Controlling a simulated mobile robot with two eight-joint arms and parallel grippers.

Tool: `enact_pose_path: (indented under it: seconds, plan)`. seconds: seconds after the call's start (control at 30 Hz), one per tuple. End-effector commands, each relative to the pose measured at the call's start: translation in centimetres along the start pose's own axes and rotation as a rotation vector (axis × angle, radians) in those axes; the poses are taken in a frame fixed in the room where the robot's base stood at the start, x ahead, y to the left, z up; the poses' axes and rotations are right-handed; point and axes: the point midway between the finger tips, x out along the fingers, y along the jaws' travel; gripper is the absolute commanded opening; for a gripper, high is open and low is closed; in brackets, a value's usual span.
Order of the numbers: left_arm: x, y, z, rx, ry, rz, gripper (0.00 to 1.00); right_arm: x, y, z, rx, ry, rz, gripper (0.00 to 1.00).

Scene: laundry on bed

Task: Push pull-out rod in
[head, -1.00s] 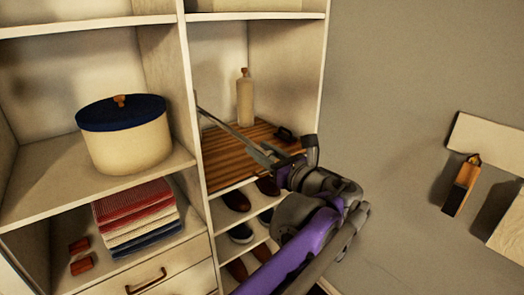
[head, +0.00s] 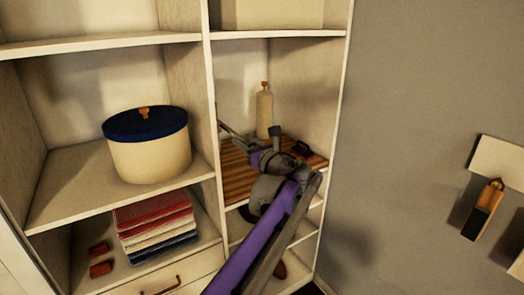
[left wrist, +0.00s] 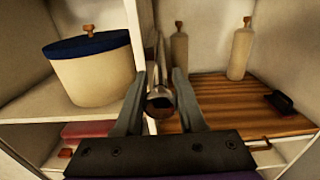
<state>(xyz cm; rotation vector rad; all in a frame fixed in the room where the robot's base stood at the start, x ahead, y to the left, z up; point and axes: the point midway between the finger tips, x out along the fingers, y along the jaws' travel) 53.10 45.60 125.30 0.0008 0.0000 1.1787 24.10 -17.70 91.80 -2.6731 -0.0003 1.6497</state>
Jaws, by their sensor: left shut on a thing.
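The pull-out rod (head: 229,131) is a thin metal rod beside the upright panel between the two shelf columns. Its round, dark-ended tip (left wrist: 160,101) points at the camera in the left wrist view. My left gripper (head: 245,140) is at the right column's opening, above the slatted wooden shelf. In the left wrist view its two fingers (left wrist: 158,88) stand on either side of the rod near its front end, shut on it. My gripper and arm hide part of the rod in the head view. My right gripper is not in view.
A bottle (head: 264,110) stands on the slatted shelf (head: 240,180), with a dark handle (head: 302,148) at its front right. A round box with a blue lid (head: 150,158) is in the left column. Folded cloths (head: 156,229) lie below it. A grey wall is at right.

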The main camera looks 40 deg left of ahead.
Motion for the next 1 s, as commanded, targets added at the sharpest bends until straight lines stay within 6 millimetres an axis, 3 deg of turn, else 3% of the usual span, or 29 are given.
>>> enact_pose_path:
  seconds: [0.03,0.2,0.4,0.9,0.93,1.0]
  plan:
    - [1.6,0.1,0.2,-0.001,-0.001,0.006,0.0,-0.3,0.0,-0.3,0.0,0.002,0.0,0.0]
    - [5.5,0.1,0.1,-0.002,0.0,0.004,0.0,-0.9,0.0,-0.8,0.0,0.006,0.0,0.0]
    - [8.2,0.1,0.1,-0.001,0.0,0.002,0.0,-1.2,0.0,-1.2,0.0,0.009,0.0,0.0]
    - [9.1,0.0,-0.1,-0.001,0.0,0.0,0.0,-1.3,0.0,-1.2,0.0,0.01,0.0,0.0]
    - [9.1,0.0,-0.1,-0.001,0.0,0.0,0.41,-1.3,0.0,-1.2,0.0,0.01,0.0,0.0]
    - [9.1,0.0,0.0,-0.001,0.0,0.0,0.53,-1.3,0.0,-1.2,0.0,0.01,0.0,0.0]
